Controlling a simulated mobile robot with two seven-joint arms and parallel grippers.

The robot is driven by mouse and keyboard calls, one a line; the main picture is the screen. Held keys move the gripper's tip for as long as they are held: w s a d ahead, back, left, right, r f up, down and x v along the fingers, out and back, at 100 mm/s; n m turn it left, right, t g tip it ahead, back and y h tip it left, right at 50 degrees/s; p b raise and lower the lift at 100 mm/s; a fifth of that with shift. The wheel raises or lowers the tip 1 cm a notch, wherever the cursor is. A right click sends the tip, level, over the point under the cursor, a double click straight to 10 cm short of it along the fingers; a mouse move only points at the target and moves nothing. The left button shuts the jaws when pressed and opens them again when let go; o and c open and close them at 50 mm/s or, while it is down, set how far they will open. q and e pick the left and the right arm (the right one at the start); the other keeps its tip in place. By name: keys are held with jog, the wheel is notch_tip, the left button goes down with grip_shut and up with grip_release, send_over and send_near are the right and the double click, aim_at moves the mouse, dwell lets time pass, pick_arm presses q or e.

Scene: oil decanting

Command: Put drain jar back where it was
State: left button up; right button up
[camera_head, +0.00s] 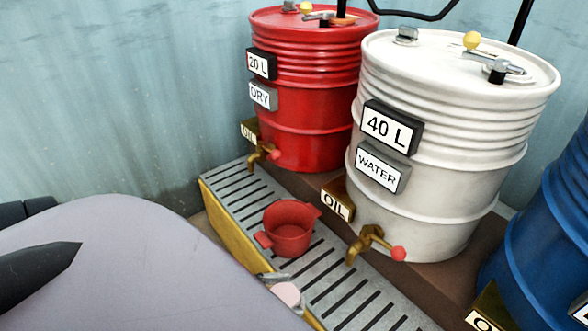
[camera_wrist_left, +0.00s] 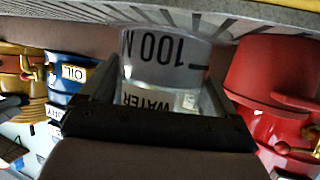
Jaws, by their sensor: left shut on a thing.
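In the left wrist view, my left gripper (camera_wrist_left: 150,110) is shut on the drain jar (camera_wrist_left: 165,68), a clear vessel with an upside-down "100 M" marking. A WATER label shows through or behind its lower part in the picture. In the head view, a grey gripper part (camera_head: 274,277) shows beside a pale pinkish round patch, probably the jar, above or at the near edge of the slatted metal grate (camera_head: 232,185). My large arm link hides most of it. I cannot tell whether the jar touches the grate. My right gripper is not in view.
A red two-handled pot (camera_head: 290,230) stands on the grate. Behind are a red drum (camera_head: 305,120), a white 40 L WATER drum (camera_head: 455,140) and a blue drum (camera_head: 550,220). Brass taps, one by the white drum (camera_head: 368,240), jut over the grate. Bare slats lie right of the pot.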

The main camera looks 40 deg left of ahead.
pick_arm(q)
jog(key=shift+s+a, duration=0.3)
jog(key=shift+s, duration=0.3)
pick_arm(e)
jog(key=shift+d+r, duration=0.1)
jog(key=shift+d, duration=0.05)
